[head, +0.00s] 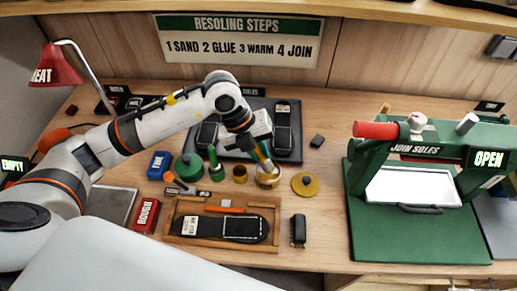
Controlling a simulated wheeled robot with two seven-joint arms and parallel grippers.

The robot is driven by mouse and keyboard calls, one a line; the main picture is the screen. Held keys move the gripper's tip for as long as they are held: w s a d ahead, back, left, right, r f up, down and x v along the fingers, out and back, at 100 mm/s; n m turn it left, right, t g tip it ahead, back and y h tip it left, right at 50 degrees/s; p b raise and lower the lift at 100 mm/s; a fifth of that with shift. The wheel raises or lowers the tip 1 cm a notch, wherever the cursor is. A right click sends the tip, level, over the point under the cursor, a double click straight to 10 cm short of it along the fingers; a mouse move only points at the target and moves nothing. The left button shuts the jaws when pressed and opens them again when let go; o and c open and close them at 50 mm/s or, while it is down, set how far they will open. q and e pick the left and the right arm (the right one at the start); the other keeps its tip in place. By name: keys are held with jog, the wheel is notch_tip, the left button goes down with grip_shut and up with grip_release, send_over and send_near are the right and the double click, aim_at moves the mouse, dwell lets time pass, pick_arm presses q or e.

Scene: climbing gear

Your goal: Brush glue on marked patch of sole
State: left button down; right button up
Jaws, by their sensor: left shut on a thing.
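My left gripper (260,143) is shut on a brush (265,160) with a wooden-coloured handle, pointing down over the open glue tin (267,183). The brush's lower end is at the tin's mouth; I cannot tell how deep it reaches. A round yellow lid (305,184) lies just right of the tin. A black sole (225,228) with a pale label at its left end lies in a wooden tray (178,240) in front of the gripper. My right gripper is not in view.
A red "ROUGH" block (146,215), blue box (159,165) and green tin (188,167) stand left. A black object (298,230) is right of the tray.

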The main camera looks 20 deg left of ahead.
pick_arm(q)
jog(key=shift+f+b, duration=0.3)
dwell(0.4)
jog(key=shift+f, duration=0.25)
dwell(0.4)
jog(key=shift+f+b, duration=0.1)
jog(key=shift+b, duration=0.2)
dwell(0.6)
jog(key=shift+r+p, duration=0.5)
jog(key=shift+r, duration=0.2)
jog(key=shift+r+p, duration=1.9)
jog(key=shift+r, duration=1)
